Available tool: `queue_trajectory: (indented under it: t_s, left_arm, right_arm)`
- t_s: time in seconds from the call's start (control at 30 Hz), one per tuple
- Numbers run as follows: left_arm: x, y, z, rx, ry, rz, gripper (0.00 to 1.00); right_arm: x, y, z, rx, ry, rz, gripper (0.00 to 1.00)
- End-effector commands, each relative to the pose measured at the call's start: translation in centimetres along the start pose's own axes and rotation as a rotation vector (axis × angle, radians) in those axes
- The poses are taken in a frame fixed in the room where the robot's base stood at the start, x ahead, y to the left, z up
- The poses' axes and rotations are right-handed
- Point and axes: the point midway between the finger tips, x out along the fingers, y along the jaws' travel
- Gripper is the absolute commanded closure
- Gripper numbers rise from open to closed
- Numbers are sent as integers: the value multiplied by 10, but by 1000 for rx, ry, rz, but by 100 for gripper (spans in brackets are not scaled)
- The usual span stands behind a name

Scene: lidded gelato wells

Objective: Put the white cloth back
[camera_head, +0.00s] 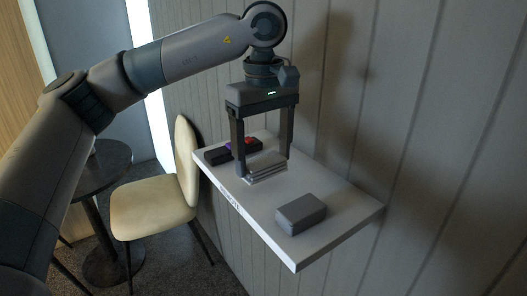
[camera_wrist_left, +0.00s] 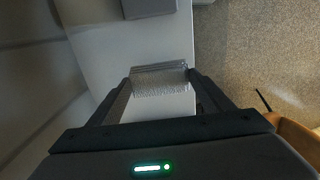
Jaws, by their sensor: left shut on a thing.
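A folded, pale grey-white cloth (camera_head: 266,172) sits between the fingers of my left gripper (camera_head: 264,158) in the head view. The gripper points down over the white wall shelf (camera_head: 338,237) and is shut on the cloth. The cloth lies flat in layers; I cannot tell whether its underside touches the shelf. In the left wrist view the cloth (camera_wrist_left: 158,78) spans the gap between the fingertips (camera_wrist_left: 159,73). My right gripper is not in view.
A grey block (camera_head: 301,213) lies on the shelf in front of the cloth. Dark items (camera_head: 217,157) with purple and red parts are at the shelf's far end. A cream chair (camera_head: 157,209) and round dark table (camera_head: 103,168) stand left. The panelled wall borders the shelf on the right.

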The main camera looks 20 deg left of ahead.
Motion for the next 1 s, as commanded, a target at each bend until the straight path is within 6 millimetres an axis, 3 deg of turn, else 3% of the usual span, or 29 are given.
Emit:
queue_trajectory:
  t_s: [0.1,0.4,1.0]
  left_arm:
    - [6,0,0,0,0,0,59]
    - [27,0,0,-1,0,0,59]
    - [30,0,0,0,0,0,59]
  right_arm:
    - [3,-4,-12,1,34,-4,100]
    - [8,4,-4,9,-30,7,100]
    - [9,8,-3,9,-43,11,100]
